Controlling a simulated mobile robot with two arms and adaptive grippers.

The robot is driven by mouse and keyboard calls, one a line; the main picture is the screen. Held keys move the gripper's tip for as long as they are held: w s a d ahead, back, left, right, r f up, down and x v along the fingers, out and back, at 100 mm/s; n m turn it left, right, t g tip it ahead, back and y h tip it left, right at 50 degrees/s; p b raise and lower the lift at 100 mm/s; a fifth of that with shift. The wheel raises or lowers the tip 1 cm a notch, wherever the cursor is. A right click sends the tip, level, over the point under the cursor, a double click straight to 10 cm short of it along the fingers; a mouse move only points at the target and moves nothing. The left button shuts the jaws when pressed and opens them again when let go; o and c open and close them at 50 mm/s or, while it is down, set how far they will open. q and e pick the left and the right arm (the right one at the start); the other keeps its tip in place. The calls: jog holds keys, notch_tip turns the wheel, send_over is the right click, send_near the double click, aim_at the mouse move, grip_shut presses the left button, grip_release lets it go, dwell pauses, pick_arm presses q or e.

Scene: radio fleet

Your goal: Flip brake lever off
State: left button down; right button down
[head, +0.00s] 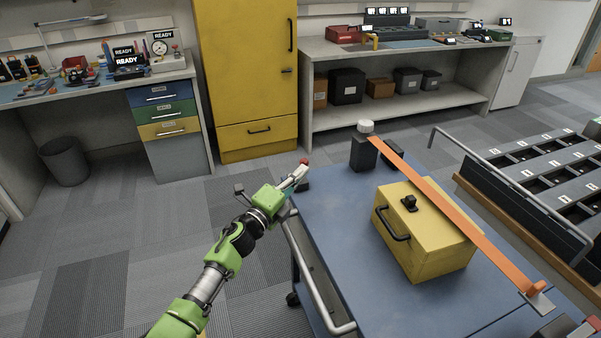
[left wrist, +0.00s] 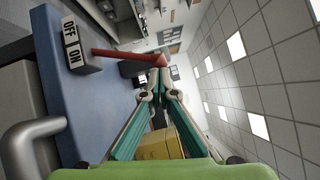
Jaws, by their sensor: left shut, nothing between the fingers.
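The brake lever (left wrist: 125,55) is a red bar in the left wrist view. It sticks out from a small block (left wrist: 80,45) labelled OFF and ON at the blue cart's edge. In the head view only its red end (head: 304,161) shows clearly, at the cart's far left corner. I cannot tell which setting the lever is at. My left gripper (head: 298,172) is shut and empty, with its fingertips close to the lever's red end; it also shows in the left wrist view (left wrist: 160,78). Contact with the lever cannot be told. My right gripper is not in view.
The blue cart (head: 335,225) carries a yellow toolbox (head: 440,253) under an orange strap (head: 455,212). Black blocks (head: 363,154) stand at the cart's far end. A grey handrail (head: 315,285) runs along its left side. Open carpet lies to the left.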

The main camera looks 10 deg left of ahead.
pick_arm(q)
jog(key=shift+a+r, duration=0.1)
jog(key=shift+r, duration=0.05)
jog(key=shift+w+a+r+n+g+p, duration=0.2)
jog(key=shift+w+r+n+g+p, duration=0.25)
jog(key=shift+p, duration=0.85)
jog(key=w+a+r+n+g+y+p, duration=0.1)
jog(key=w+a+r+n+g+p, duration=0.1)
jog(key=w+p, duration=0.4)
jog(key=w+a+n, duration=0.1)
jog(key=a, duration=0.1)
jog(key=shift+a, duration=0.35)
jog(key=shift+n, duration=0.25)
jog(key=shift+r, duration=0.1)
